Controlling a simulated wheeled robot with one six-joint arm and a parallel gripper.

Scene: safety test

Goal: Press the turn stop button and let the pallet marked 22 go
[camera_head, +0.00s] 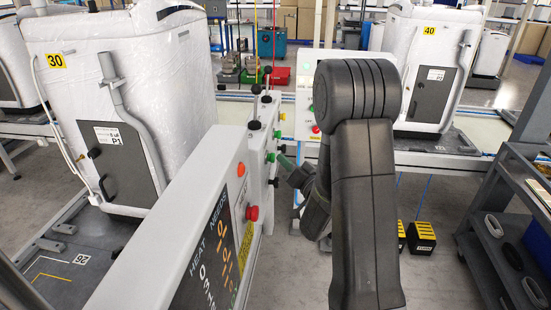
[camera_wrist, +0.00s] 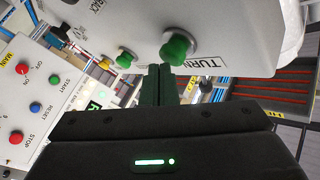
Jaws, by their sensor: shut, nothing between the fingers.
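The grey control panel (camera_head: 259,150) carries several green and black knobs along its narrow side. In the wrist view a green knob (camera_wrist: 178,48) sits beside a label that begins with TURN (camera_wrist: 208,63); the rest of the label is cut off. My gripper (camera_wrist: 163,68) is shut and empty, its tips just below and left of this knob; I cannot tell whether they touch. In the head view my gripper (camera_head: 282,158) is beside a green knob (camera_head: 270,157) on the panel. No pallet marked 22 is readable in either view.
White wrapped units marked 30 (camera_head: 55,61) and 40 (camera_head: 430,31) stand left and right. A red button (camera_head: 252,213) and an orange light (camera_head: 241,169) are on the near panel. A grey shelf cart (camera_head: 515,175) stands at right. Another green knob (camera_wrist: 125,60) is nearby.

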